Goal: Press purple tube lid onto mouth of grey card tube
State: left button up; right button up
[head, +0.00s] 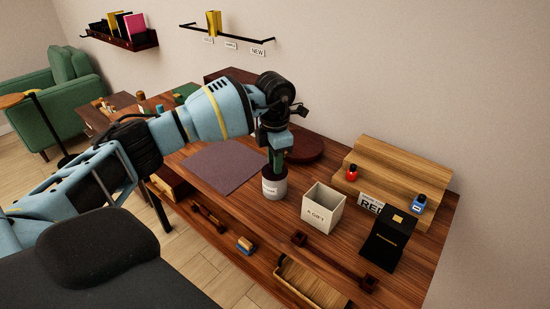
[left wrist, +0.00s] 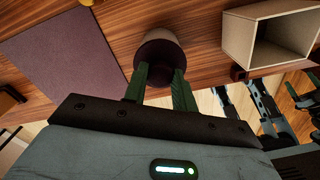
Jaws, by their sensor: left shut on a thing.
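The grey card tube (head: 274,190) stands upright on the wooden desk, with a printed label on its side. My left gripper (head: 276,168) points down directly over its mouth, with its green fingers close together. In the left wrist view, the left gripper (left wrist: 160,80) is shut on the dark purple tube lid (left wrist: 160,52). The pale side of the tube (left wrist: 158,33) shows just beyond the lid. The lid is at the tube's mouth; I cannot tell whether it is fully seated.
A purple mat (head: 225,166) lies left of the tube. An open pale gift box (head: 323,212) stands close on its right. Further right are a black box (head: 388,243) and a stepped wooden stand (head: 385,180) with small bottles. An open drawer (head: 305,283) juts out in front.

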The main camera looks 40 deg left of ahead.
pick_arm(q)
jog(key=o, duration=1)
jog(key=shift+r, duration=3.9)
